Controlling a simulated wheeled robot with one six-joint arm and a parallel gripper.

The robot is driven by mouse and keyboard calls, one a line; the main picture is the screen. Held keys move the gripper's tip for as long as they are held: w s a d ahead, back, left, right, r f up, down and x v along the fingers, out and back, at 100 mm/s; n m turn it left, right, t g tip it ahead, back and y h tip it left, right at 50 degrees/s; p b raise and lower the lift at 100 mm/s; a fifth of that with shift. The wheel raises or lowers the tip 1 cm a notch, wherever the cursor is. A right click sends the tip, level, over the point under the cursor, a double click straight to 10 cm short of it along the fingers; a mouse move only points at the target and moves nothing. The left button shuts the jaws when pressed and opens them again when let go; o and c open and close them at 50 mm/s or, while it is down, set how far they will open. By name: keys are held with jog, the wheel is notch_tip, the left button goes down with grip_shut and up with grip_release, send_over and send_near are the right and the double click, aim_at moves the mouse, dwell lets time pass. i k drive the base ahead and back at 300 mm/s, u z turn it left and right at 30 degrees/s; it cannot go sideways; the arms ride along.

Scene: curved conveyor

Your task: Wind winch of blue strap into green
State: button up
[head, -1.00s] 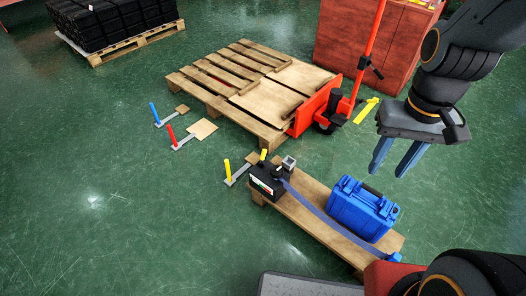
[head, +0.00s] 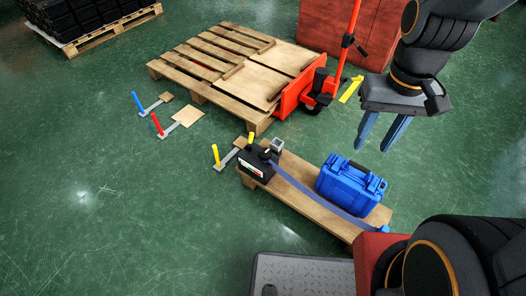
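The winch (head: 258,167) is a black box with a red, white and green marked face at the left end of a low wooden bench (head: 300,200). A yellow-gripped handle (head: 250,139) and a grey square part (head: 277,145) stand at its top. The blue strap (head: 318,198) runs from the winch along the bench to a blue end piece (head: 383,230) at the right end. A blue case (head: 351,183) stands on the bench behind the strap. My gripper (head: 380,141) hangs above and behind the case, its two blue fingers apart and empty. The face markings are too small to read.
Levers with blue (head: 137,101), red (head: 157,124) and yellow (head: 215,156) grips stand on the floor left of the bench. A wooden pallet (head: 215,85) with an orange pallet jack (head: 300,95) is behind. A grey ribbed plate (head: 300,275) lies in front. Green floor at left is clear.

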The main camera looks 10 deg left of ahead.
aim_at(265, 153)
jog(key=k, duration=0.5)
jog(key=u, duration=0.8)
jog(key=k, duration=0.75)
jog(key=z, duration=0.75)
jog(key=i, duration=0.4)
jog(key=z, duration=0.05)
